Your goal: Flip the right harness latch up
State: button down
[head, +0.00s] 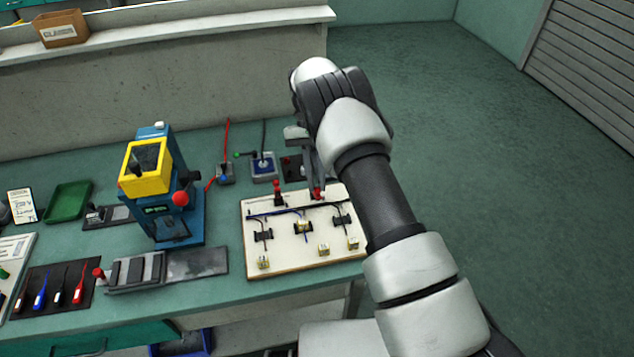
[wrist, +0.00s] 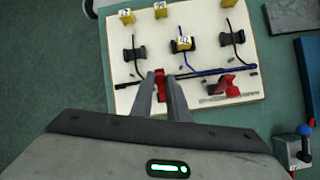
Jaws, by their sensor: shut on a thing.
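The white harness board (head: 285,262) lies on the green bench; it also shows in the wrist view (wrist: 200,97). Its right red latch (head: 318,195) sits near the board's far edge. My gripper (head: 317,187) reaches down over it from above. In the wrist view the two fingers (wrist: 161,82) are closed on the right red latch (wrist: 161,90), one on each side. The latch is partly hidden by the fingers, so its tilt cannot be told. The left red latch (head: 277,187) is free, apart from my gripper; it also shows in the wrist view (wrist: 226,83).
Dark and blue cables run through black clips (head: 302,227) on the board, with several yellow tags near its front edge. Switch boxes (head: 263,167) stand behind the board. A blue and yellow press (head: 160,185) stands to the left. Open floor lies right of the bench.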

jog(key=shift+w+g, duration=0.15)
jog(key=shift+g, duration=0.15)
jog(key=c, duration=1.7)
grip_release()
jog(key=shift+r, duration=0.15)
notch_tip(320, 180, up, 10)
jog(key=shift+f, duration=0.1)
